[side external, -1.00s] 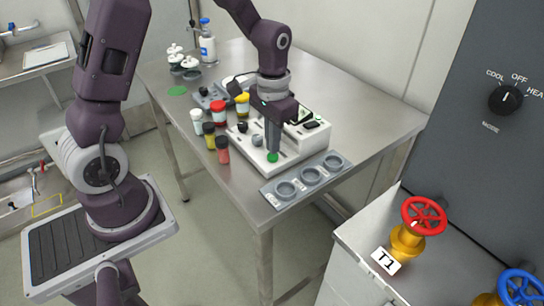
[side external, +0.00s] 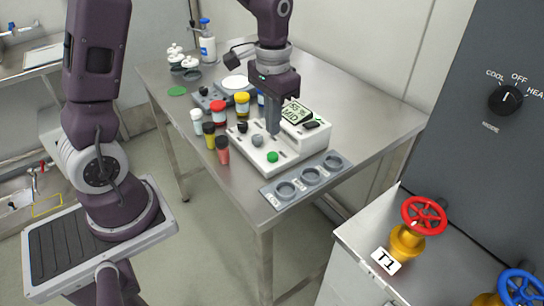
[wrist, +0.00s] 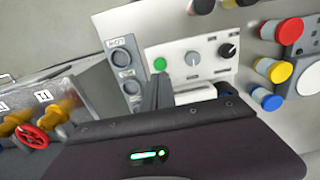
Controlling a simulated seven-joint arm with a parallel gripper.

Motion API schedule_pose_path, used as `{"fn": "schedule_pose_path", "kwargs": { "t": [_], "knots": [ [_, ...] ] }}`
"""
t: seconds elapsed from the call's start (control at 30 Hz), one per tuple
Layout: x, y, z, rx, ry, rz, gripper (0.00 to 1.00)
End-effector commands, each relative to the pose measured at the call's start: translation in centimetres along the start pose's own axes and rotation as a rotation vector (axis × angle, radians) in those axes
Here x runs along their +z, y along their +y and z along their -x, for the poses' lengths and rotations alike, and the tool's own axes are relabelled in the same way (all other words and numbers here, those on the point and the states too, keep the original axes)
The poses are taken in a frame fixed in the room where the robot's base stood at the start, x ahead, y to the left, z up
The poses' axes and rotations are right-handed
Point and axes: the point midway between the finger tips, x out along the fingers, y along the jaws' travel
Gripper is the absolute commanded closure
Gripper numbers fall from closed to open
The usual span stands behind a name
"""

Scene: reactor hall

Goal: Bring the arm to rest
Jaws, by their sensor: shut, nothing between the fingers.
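My gripper (side external: 273,133) is shut and empty. In the side external view it points down above the white instrument box (side external: 262,154) on the steel table (side external: 360,110). Its tips are a little apart from the green button (side external: 272,157) in that picture. The wrist view shows the shut fingers (wrist: 158,88) in front of the box, with the green button (wrist: 159,64) just left of and above them. Grey and black knobs on the box also show there. The box's display (side external: 297,113) is visible beside the fingers in the side view.
A grey holder with round wells (side external: 311,177) lies along the table's front edge. Several capped jars, one with a red cap (side external: 217,106), stand left of the box. A red valve wheel (side external: 424,215) and a grey panel with a dial (side external: 505,98) are at right.

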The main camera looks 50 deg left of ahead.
Motion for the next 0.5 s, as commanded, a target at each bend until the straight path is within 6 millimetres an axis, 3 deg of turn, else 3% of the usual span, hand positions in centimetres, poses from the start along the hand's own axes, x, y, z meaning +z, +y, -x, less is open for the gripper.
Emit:
{"fn": "schedule_pose_path", "kwargs": {
  "t": [0.17, 0.27, 0.37, 0.5],
  "knots": [
    [0.0, 0.0, 0.0, 0.000, 0.001, 0.000, 1.00],
    [0.7, 0.3, 1.4, -0.005, 0.028, -0.002, 1.00],
    [3.2, 1.4, 5.4, -0.016, 0.114, -0.003, 1.00],
    [9.7, 3.3, 10.4, -0.022, 0.272, -0.003, 1.00]
  ]
}}
